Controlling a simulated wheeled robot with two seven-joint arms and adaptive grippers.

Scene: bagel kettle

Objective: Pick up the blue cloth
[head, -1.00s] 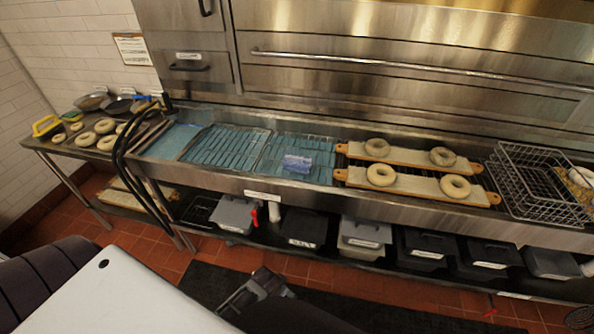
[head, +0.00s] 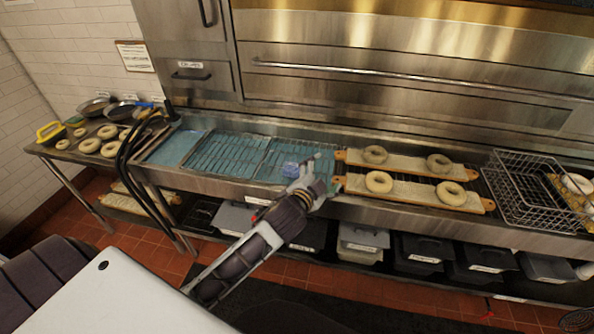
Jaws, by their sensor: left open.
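The blue cloth (head: 290,169) is a small, crumpled, light blue-purple piece lying on the right part of the blue wire-racked kettle. It is partly hidden behind my left gripper (head: 308,168). My left gripper is open at the front edge of the kettle, its fingers close to the cloth's right side. I cannot tell whether a finger touches the cloth. My right gripper is not in view.
Two wooden boards with bagels (head: 405,185) lie just right of the cloth. A wire basket (head: 535,195) stands farther right. Black hoses (head: 128,160) hang at the left. Bins (head: 362,240) sit on the shelf below.

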